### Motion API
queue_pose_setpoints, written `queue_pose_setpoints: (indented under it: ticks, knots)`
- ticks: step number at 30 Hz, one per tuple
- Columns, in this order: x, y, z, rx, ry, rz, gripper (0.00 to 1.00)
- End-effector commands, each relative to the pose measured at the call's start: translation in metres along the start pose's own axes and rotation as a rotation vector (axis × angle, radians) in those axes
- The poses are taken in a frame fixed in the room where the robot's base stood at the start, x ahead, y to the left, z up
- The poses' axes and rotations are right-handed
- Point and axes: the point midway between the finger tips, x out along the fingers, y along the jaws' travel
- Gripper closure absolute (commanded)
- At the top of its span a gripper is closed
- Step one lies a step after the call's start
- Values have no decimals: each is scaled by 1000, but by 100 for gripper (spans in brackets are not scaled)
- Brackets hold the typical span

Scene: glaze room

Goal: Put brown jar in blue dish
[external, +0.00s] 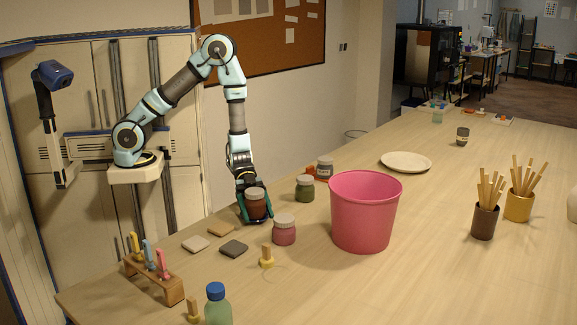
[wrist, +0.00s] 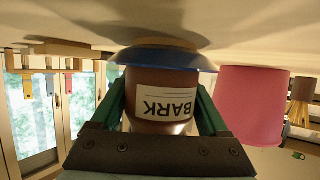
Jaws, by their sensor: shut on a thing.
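The brown jar (external: 257,208) with a pale lid is upright between the green fingers of my gripper (external: 254,213), low over the table's left part. In the wrist view, which is upside down, my gripper (wrist: 161,112) is shut on the sides of the brown jar (wrist: 153,88), whose label reads BARK. The blue dish (wrist: 165,58) is at the jar's base end, and its rim hides the jar's bottom. I cannot tell whether the jar touches the dish floor. In the external view the dish is hidden or too small to make out behind the jar and fingers.
Flat tiles (external: 233,249) and a wooden tool rack (external: 153,277) lie nearer the front left.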

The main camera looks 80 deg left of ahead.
Motion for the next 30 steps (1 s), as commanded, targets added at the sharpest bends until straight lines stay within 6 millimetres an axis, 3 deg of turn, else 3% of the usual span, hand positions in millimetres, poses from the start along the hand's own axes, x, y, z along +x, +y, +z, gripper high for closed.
queue_pose_setpoints:
  ticks: [9, 10, 15, 26, 28, 30]
  knots:
    - [3, 0, 8, -2, -1, 1, 97]
    - [3, 0, 9, -3, -3, 1, 21]
    - [4, 1, 11, -5, -5, 2, 2]
    - [0, 1, 6, -7, -7, 1, 0]
    - [-3, 1, -3, -6, -6, 1, 0]
    - [-14, 0, 2, -5, -6, -3, 0]
